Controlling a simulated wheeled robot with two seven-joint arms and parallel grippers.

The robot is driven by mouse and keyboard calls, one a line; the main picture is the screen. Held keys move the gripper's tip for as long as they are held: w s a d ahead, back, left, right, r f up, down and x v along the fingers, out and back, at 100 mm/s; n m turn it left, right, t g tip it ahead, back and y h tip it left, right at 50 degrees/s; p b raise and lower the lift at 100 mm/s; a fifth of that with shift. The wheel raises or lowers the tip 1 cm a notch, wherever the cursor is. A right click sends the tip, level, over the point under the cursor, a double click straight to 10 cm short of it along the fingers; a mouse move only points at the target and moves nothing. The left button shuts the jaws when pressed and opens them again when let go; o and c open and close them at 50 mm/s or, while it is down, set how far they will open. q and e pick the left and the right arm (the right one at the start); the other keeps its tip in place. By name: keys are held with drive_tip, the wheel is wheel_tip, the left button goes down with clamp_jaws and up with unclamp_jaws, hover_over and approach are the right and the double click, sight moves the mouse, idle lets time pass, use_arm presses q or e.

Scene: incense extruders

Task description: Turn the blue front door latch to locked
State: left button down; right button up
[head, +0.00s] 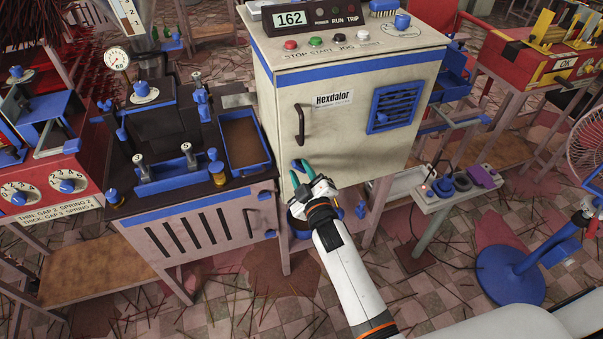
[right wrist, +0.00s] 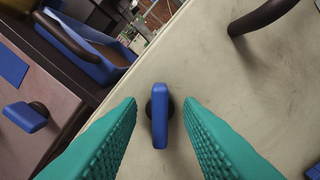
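The blue front door latch (right wrist: 159,115) is a small flat blue handle on a dark round stem, on the cream cabinet door (right wrist: 230,85). In the head view the latch (head: 298,165) sits at the door's lower left, below the dark door handle (head: 299,124). My right gripper (right wrist: 160,105) is open, with its teal fingers on either side of the latch and a visible gap on both sides. In the head view my right gripper (head: 302,174) is in front of the door's lower left corner and partly covers that area. My left gripper is not in view.
A second blue latch (right wrist: 25,116) is on the neighbouring pinkish cabinet to the left. A blue tray (head: 244,142) sits on that cabinet's top. A blue vent (head: 394,107) is on the cream door's right. A blue-based fan (head: 510,274) stands at the right.

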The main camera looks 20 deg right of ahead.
clamp_jaws()
drive_tip(key=shift+m, duration=0.3)
drive_tip(key=shift+r+m+p, duration=0.15)
drive_tip(key=shift+m+p, duration=0.7)
drive_tip(key=shift+m, duration=0.35)
drive_tip(key=m+p, duration=0.1)
drive_tip(key=m, duration=0.2)
drive_tip(key=shift+d+m, duration=0.1)
drive_tip(key=shift+m, duration=0.2)
drive_tip(key=m+p, duration=0.1)
drive_tip(key=m, duration=0.2)
drive_tip(key=shift+d, duration=0.1)
drive_tip(key=shift+m+p, duration=0.45)
drive_tip(key=shift+m, duration=0.85)
